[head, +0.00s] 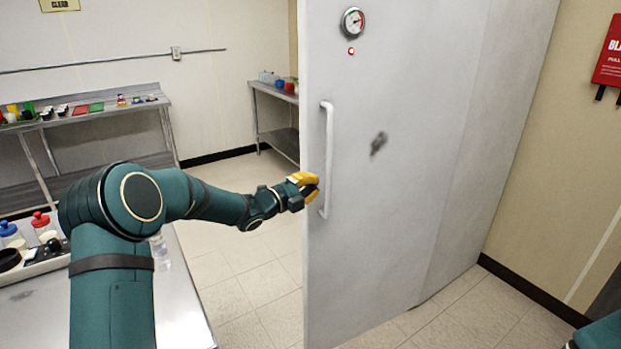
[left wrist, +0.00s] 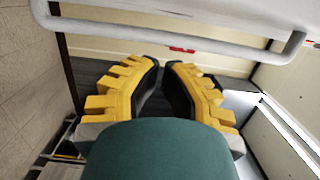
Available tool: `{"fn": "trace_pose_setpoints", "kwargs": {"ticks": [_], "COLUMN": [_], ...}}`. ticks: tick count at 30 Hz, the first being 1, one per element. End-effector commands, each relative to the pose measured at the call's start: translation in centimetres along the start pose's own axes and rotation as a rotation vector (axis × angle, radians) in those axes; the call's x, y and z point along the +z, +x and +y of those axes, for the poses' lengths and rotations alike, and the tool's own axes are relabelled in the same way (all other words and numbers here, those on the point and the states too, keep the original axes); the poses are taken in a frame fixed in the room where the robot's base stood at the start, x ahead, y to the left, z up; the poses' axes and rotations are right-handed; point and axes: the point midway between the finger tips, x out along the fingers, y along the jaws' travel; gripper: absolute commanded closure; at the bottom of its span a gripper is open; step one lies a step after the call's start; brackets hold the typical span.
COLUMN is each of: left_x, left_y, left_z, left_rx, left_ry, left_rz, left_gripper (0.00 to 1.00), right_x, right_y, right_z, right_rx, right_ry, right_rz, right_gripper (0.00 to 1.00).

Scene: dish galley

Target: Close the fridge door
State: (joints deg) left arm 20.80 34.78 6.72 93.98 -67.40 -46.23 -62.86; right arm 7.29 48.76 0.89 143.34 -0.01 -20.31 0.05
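The white fridge door (head: 400,190) stands tall in the middle of the head view, with a round gauge near its top. Its vertical white handle (head: 328,150) is near the left edge. The fridge's inside is hidden, and I cannot tell how far the door stands open. My left gripper (head: 312,188) has its yellow fingers right beside the lower part of the handle. In the left wrist view the handle (left wrist: 170,36) crosses above the fingertips (left wrist: 162,64), not between them. The fingers are close together with a narrow empty gap. Whether they touch the handle is unclear. My right gripper is out of view.
A steel counter (head: 190,300) with a tray of bottles is at lower left. A shelf table (head: 85,112) with small items stands behind it, and another table (head: 275,95) at the back. Tiled floor (head: 250,285) is free left of the door. A wall is at right.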

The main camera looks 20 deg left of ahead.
Motion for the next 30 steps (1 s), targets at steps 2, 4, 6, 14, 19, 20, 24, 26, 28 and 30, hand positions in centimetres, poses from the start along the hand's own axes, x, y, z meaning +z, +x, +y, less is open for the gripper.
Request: {"fn": "trace_pose_setpoints", "kwargs": {"ticks": [2, 4, 6, 14, 19, 20, 24, 26, 28, 30], "left_x": [-0.1, 0.4, 1.6, 3.6, 3.9, 3.9, 3.9, 3.9, 4.0, 4.2], "left_y": [1.7, 2.6, 2.6, 3.2, 3.2, 3.2, 3.2, 3.2, 3.1, 3.0], "left_z": [0.1, 0.1, 0.0, 0.0, 0.1, 0.1, 0.1, 0.1, 0.1, 0.1], "left_rx": [-0.001, 0.0, 0.0, 0.0, 0.001, 0.001, 0.001, 0.001, 0.001, 0.001], "left_ry": [-0.001, 0.0, 0.001, 0.0, -0.002, -0.002, -0.002, -0.002, -0.002, -0.002], "left_rz": [0.002, -0.002, -0.003, 0.0, 0.0, 0.0, 0.0, 0.0, -0.001, -0.003], "left_gripper": [1.0, 1.0, 1.0, 1.0, 1.0, 1.0, 1.0, 1.0, 1.0, 1.0], "right_x": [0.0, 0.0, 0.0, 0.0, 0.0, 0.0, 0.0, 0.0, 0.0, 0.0], "right_y": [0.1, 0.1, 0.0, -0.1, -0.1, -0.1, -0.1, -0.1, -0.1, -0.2], "right_z": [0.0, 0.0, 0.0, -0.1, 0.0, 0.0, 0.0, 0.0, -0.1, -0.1], "right_rx": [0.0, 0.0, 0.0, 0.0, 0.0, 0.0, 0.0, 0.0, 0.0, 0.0], "right_ry": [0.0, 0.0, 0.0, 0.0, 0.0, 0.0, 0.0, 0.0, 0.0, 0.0], "right_rz": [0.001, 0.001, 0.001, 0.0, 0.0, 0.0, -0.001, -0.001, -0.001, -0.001], "right_gripper": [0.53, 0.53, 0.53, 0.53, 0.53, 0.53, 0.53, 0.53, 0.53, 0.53]}}
